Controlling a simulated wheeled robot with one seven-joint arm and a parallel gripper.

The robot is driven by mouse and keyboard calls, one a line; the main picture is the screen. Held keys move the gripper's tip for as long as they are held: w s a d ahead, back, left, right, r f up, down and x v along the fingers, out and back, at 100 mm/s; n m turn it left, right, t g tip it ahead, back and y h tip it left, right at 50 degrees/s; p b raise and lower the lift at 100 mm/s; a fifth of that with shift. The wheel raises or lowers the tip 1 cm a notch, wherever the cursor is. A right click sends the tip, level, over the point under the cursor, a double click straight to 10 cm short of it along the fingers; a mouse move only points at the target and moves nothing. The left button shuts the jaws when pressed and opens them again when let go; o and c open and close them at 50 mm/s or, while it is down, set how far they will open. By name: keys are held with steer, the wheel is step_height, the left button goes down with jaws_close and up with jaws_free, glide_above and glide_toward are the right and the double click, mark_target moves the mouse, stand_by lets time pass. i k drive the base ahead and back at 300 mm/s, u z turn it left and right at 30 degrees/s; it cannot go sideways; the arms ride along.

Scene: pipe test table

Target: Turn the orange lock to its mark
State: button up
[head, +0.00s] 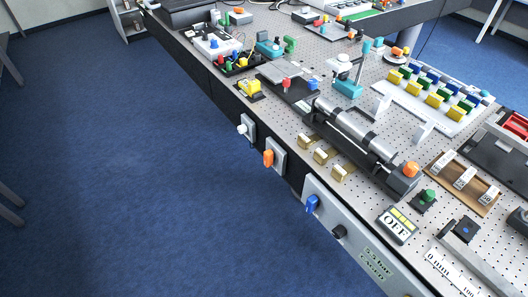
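An orange handle (268,158) sits on a small grey plate (278,155) on the table's front side, left of the picture's middle. It looks like a turning lock and stands roughly upright. Its mark is too small to make out. Another orange knob (411,169) tops the dark end block of a long grey cylinder device (350,130) on the table. I cannot tell for certain from the picture which of these is the lock. My gripper is not in view.
A perforated table (300,111) runs diagonally, crowded with devices. Left of the orange handle is a plate with a white knob (242,129). To the right, a front panel carries a blue handle (312,204) and a black knob (339,231). The blue floor (120,180) before the table is clear.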

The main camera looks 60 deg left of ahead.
mark_target(269, 156)
steer(key=u, duration=2.2)
steer(key=k, duration=1.05)
steer(key=u, duration=1.5)
steer(key=i, duration=1.5)
steer(key=z, duration=0.85)
steer(key=i, duration=0.35)
steer(key=z, duration=0.3)
